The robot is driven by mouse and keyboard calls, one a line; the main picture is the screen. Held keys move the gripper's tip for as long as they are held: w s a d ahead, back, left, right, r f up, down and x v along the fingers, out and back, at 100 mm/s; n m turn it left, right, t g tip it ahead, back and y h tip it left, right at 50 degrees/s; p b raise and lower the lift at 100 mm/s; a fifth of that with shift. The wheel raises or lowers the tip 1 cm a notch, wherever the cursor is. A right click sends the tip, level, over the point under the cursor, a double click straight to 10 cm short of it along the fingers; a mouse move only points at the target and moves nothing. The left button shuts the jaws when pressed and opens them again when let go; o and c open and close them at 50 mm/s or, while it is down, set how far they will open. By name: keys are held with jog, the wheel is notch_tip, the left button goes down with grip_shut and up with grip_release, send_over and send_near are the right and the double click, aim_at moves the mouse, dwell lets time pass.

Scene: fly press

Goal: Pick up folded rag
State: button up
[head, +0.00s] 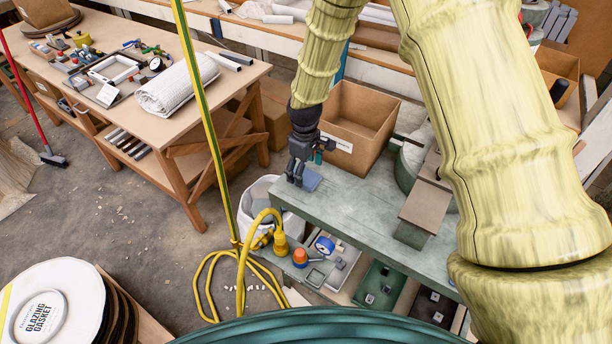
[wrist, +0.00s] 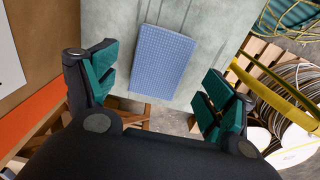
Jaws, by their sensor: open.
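The folded rag (wrist: 162,62) is a flat blue checked rectangle lying on the grey-green bench top. In the wrist view it sits between and beyond my open fingers, apart from both. In the head view the rag (head: 311,181) shows as a small blue patch at the bench's left end, partly hidden by my gripper (head: 296,181). My gripper points down over it, and in the wrist view my gripper (wrist: 160,95) is open and empty, with teal pads on both fingers.
A cardboard box (head: 358,128) stands on the bench (head: 350,212) close behind my gripper. A grey machine base (head: 424,205) stands to the right. A yellow-green pole (head: 205,115) and yellow cable (head: 242,262) are left of the bench. The middle of the bench top is clear.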

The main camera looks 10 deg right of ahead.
aim_at(305, 178)
jog(key=shift+w+f, duration=0.2)
jog(key=shift+f, duration=0.85)
jog(key=shift+s+f, duration=0.15)
jog(key=shift+f, duration=0.15)
jog(key=shift+f, duration=0.1)
jog(key=shift+c, duration=0.2)
jog(key=c, duration=1.1)
jog(key=shift+c, duration=0.2)
